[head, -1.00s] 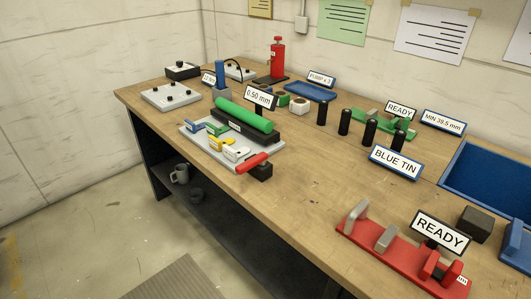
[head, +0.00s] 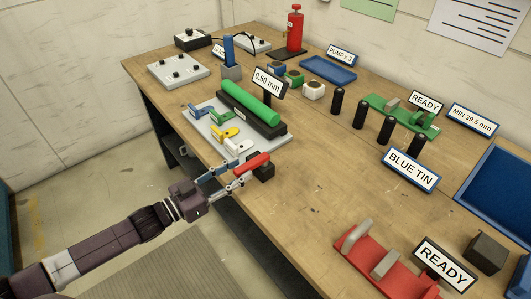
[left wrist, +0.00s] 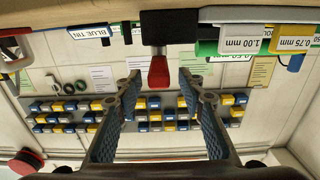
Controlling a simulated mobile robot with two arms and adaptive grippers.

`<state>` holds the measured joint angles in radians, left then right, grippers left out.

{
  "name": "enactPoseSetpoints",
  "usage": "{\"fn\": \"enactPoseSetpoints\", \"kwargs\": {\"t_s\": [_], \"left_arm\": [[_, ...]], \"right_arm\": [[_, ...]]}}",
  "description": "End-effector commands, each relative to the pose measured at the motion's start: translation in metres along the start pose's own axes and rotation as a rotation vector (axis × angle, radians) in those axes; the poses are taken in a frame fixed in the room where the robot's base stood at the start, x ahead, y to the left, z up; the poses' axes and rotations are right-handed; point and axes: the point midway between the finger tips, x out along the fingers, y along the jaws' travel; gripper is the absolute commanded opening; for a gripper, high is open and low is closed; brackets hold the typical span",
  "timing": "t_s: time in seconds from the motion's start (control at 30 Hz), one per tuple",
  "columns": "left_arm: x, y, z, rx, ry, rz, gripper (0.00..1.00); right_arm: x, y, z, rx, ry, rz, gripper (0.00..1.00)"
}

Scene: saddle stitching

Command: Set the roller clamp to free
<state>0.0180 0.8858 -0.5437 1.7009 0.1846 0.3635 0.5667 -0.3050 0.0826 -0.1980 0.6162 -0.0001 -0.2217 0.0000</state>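The roller clamp has a green roller (head: 250,103) on a black bed (head: 255,118), with a red lever handle (head: 252,163) on a black block (head: 262,170) at its near end. The handle lies roughly level and points toward the bench's front edge. My left gripper (head: 237,175) is open at the handle's outer end. In the left wrist view, the red handle (left wrist: 158,72) hangs between the two spread blue-padded fingers (left wrist: 158,80), with a gap on each side, below the black block (left wrist: 155,27). My right gripper is in neither view.
Blue, green, yellow and white gauge pieces (head: 228,132) lie on the grey plate (head: 200,126) close beside my left fingers. A 0.50 mm sign (head: 268,82) stands behind the roller. Several black posts (head: 360,113) and a red READY fixture (head: 385,272) stand to the right.

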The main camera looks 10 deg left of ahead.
Motion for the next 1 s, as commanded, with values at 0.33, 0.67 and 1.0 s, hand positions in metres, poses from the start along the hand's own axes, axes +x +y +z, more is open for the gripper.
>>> {"fn": "enactPoseSetpoints", "kwargs": {"t_s": [0.33, 0.67, 1.0], "left_arm": [[0.041, -0.001, -0.004, 0.000, 0.004, -0.001, 0.36], [0.075, 0.000, -0.001, 0.000, 0.001, -0.001, 0.36], [0.077, 0.000, 0.000, 0.001, 0.000, 0.000, 0.32]], "right_arm": [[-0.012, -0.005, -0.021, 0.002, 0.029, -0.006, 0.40], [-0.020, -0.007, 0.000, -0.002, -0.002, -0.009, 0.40], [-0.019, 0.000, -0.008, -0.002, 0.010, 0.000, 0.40]]}}
